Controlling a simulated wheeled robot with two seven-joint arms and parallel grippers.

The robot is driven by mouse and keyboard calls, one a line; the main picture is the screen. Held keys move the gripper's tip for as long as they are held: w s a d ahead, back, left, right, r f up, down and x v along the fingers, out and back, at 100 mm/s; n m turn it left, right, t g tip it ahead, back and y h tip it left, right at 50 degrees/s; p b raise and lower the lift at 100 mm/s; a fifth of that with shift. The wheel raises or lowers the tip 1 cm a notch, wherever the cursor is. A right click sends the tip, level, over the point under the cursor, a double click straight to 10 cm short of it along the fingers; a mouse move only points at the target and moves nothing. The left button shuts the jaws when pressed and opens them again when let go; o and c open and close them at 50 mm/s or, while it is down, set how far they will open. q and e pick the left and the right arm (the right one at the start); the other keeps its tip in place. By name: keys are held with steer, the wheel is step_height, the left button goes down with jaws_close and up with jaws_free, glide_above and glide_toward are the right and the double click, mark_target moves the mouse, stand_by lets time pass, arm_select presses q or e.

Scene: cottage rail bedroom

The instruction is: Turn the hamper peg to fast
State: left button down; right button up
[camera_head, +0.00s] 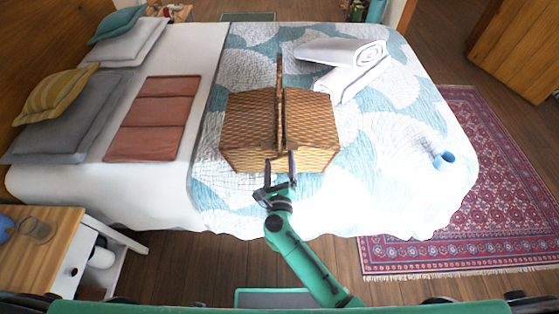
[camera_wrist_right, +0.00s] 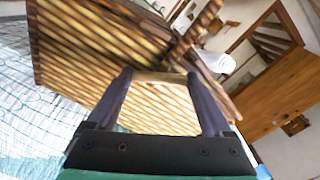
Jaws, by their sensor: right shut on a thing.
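The wicker hamper (camera_head: 245,135) stands on the bed with its lids down and its handle upright. My right gripper (camera_head: 280,160) is at the hamper's near side, one finger on each side of the middle. In the right wrist view, the fingers of my right gripper (camera_wrist_right: 160,80) are shut on a pale wooden peg (camera_wrist_right: 160,77) against the hamper's woven wall (camera_wrist_right: 95,55). The peg lies across between the two fingertips, which cover its ends. My left gripper is not in view.
Rolled white towels (camera_head: 340,55) lie behind and right of the hamper. Folded terracotta cloth (camera_head: 152,118) lies at left. A bedside table (camera_head: 60,240) stands at lower left. The quilt right of the hamper is mostly clear.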

steer(key=shift+n, duration=0.4)
steer(key=o, duration=1.1)
steer(key=shift+o, duration=0.2)
